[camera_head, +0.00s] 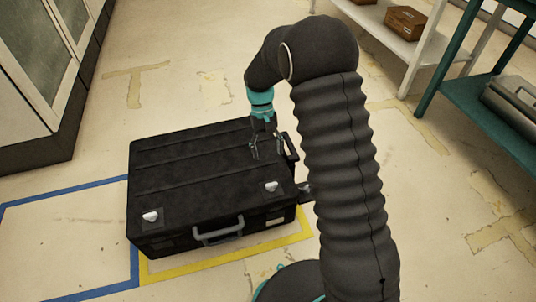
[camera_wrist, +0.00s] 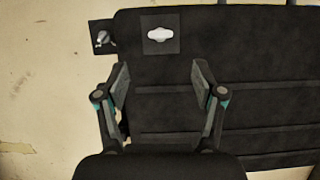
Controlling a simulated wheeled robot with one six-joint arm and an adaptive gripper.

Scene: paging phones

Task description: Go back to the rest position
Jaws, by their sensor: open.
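My gripper (camera_head: 266,145) is open and empty at the right part of the black case in the head view. The black case (camera_head: 200,180) lies flat and closed on the floor, with silver latches on its lid and a grey handle (camera_head: 218,231) on its front side. In the wrist view my gripper (camera_wrist: 161,80) has its two fingers spread, with the dark case lid (camera_wrist: 265,75) behind them. A silver latch (camera_wrist: 160,35) shows just beyond the fingertips. Whether the fingers touch the lid is not clear.
Blue floor tape (camera_head: 70,193) and yellow floor tape (camera_head: 190,267) run around the case. A grey cabinet (camera_head: 25,70) stands at the left. A white shelf (camera_head: 395,37) with a brown box (camera_head: 405,22) and a green shelf (camera_head: 475,105) with a metal case stand at the right.

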